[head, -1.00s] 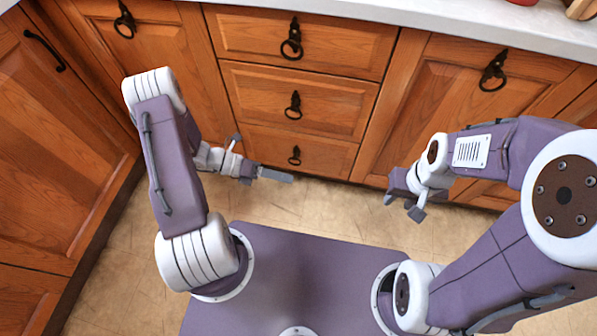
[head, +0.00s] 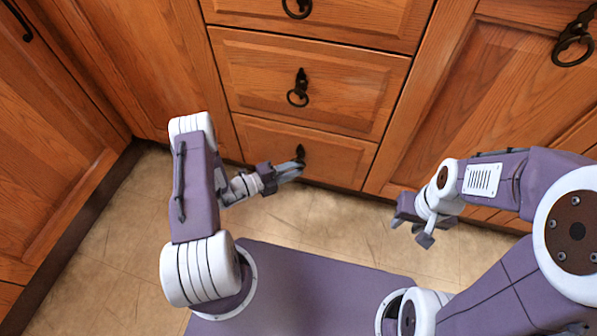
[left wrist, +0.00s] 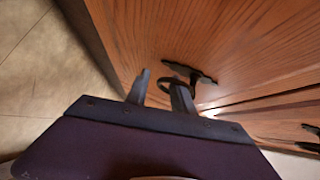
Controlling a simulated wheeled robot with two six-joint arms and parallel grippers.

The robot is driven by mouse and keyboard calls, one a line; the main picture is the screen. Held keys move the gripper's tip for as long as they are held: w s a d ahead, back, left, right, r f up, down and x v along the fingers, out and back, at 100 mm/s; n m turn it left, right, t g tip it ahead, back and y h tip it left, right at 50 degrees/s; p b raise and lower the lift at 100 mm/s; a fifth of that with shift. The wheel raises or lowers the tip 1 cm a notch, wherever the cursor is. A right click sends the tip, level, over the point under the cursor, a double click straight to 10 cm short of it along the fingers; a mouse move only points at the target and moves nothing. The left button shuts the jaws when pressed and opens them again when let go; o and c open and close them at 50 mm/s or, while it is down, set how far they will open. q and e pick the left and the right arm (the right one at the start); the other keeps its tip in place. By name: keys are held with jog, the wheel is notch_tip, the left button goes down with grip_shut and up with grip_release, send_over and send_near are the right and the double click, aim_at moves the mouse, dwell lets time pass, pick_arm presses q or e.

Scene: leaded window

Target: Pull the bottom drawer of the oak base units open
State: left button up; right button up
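The bottom drawer (head: 336,161) of the oak base units is the lowest of a stack of three and looks shut. Its dark ring handle (head: 300,154) hangs on the front, partly covered by my left gripper in the head view. My left gripper (head: 296,171) is at this handle. In the left wrist view its two fingers (left wrist: 160,92) are apart, and the ring (left wrist: 180,74) is close by the right finger. I cannot tell whether the ring is between the fingers. My right gripper (head: 412,232) hangs over the floor at the right, fingers apart and empty.
The middle drawer (head: 345,90) and top drawer (head: 350,15) above look shut. Cupboard doors flank the stack, one with a ring handle (head: 573,42) at the right. The tiled floor (head: 330,225) between my base and the units is clear.

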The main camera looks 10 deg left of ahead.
pick_arm(q)
jog(key=shift+w+d, duration=0.45)
jog(key=shift+d, duration=0.05)
grip_shut()
dwell(1.1)
